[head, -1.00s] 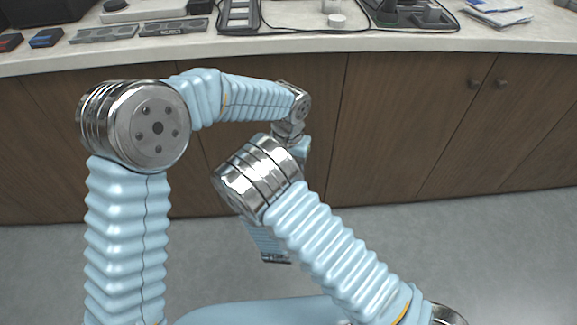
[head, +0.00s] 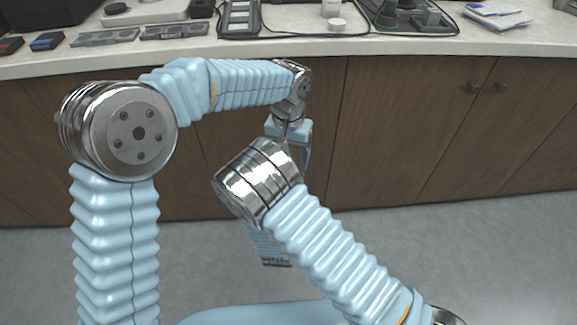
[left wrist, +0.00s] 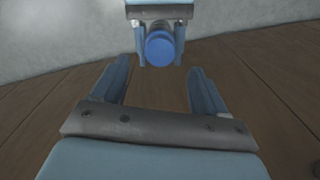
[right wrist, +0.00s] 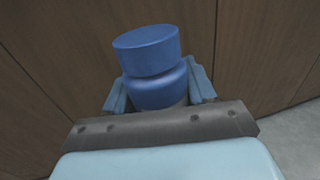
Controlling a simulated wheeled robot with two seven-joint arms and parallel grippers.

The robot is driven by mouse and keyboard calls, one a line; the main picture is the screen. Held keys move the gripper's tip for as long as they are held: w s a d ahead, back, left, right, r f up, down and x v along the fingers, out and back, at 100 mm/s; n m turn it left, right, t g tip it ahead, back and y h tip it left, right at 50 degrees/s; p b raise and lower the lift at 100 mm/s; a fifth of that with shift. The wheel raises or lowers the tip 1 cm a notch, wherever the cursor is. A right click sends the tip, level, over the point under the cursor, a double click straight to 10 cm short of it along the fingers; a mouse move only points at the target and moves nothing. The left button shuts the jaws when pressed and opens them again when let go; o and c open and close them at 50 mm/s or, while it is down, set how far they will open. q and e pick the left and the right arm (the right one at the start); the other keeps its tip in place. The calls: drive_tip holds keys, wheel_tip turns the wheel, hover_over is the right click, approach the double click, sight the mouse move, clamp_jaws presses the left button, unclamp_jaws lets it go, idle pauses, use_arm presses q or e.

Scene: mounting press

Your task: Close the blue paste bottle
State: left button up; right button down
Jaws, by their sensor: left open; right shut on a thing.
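The blue paste bottle shows in the right wrist view, with a rounded blue body (right wrist: 158,88) and a wide blue cap (right wrist: 147,50) sitting on top, slightly tilted in the picture. I cannot tell how tightly the cap sits. My right gripper (right wrist: 157,80) is shut on the bottle body. The bottle's blue round top (left wrist: 160,47) shows end-on in the left wrist view, between the right gripper's fingers. My left gripper (left wrist: 159,78) is open and empty, facing the cap and apart from it. In the head view the bottle and right gripper are hidden behind my arm.
A pale counter (head: 420,50) runs along the back above brown cabinet doors (head: 400,130). On it are a small white lid (head: 337,25), a white container (head: 331,8), dark equipment (head: 410,18) and papers (head: 497,15). The grey floor at the right is clear.

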use_arm(q)
wheel_tip(320, 180, up, 6)
drive_tip(key=shift+r, duration=0.1)
idle(0.5)
drive_tip(key=s+a+f+g+h, duration=0.2)
drive_tip(key=a+f+h, duration=0.3)
drive_tip(key=a+f, duration=0.75)
drive_tip(key=s+a+f+n+t, duration=0.1)
drive_tip(key=s+f+n, duration=0.2)
drive_tip(key=s+f, duration=0.5)
drive_tip(key=s+a+f+n+t, duration=0.1)
drive_tip(key=s+f+n, duration=0.2)
drive_tip(key=s+f, duration=0.6)
wheel_tip(320, 180, down, 6)
drive_tip(key=shift+a+f+t+y, duration=0.1)
drive_tip(key=shift+a+t+y, duration=0.05)
drive_tip(key=shift+t+y, duration=0.2)
use_arm(e)
drive_tip(key=s+d+r+m+g+h, duration=0.1)
drive_tip(key=d+h, duration=0.4)
drive_tip(key=d, duration=1)
drive_tip(key=s+r+m, duration=0.1)
drive_tip(key=m, duration=0.1)
drive_tip(key=shift+d+m+g, duration=0.3)
drive_tip(key=shift+d+g, duration=0.1)
